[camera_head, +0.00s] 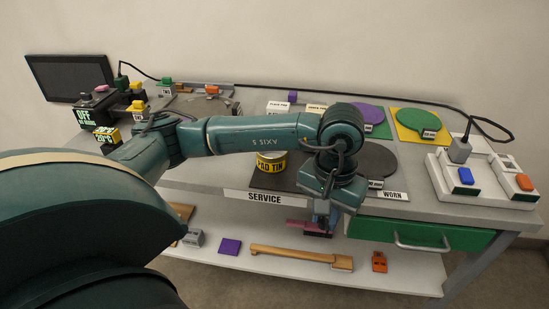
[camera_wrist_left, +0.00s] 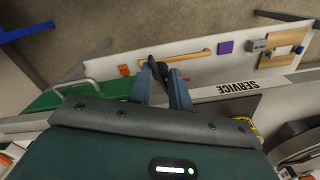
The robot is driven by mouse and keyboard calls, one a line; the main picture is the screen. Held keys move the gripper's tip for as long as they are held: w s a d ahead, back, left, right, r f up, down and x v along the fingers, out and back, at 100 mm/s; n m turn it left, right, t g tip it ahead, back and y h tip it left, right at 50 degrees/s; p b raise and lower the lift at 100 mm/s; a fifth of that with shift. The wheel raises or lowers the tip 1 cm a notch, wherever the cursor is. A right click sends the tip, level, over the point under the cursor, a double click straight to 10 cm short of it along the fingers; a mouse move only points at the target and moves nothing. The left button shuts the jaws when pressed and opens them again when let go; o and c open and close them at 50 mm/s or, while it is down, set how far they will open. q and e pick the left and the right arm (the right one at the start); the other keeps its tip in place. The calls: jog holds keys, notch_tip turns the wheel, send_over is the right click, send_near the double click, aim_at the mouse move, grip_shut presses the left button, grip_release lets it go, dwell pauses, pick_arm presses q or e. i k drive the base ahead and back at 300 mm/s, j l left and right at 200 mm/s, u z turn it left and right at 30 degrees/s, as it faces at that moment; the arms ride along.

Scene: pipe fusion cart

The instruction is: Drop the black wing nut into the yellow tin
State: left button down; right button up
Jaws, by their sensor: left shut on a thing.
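The yellow tin (camera_head: 271,162), labelled "PAD TIN", stands on the dark mat on the cart top, partly covered from above by my left arm. A sliver of the tin (camera_wrist_left: 246,123) shows in the left wrist view, at the right edge of my gripper housing. My left gripper (camera_head: 322,216) points down at the cart's front edge, to the right of and nearer than the tin. In the left wrist view its fingers (camera_wrist_left: 161,88) are shut on the black wing nut (camera_wrist_left: 157,68), which sticks out past the fingertips. My right gripper is not in view.
The green drawer (camera_head: 420,234) with its handle is right of the gripper. The lower shelf (camera_head: 278,265) holds a wooden bar, a purple block (camera_head: 230,246) and an orange piece (camera_head: 379,262). A dark round plate (camera_head: 376,158) lies right of the tin; a switch box stands farther right.

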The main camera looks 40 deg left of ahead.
aim_at(269, 160)
jog(key=u, duration=1.35)
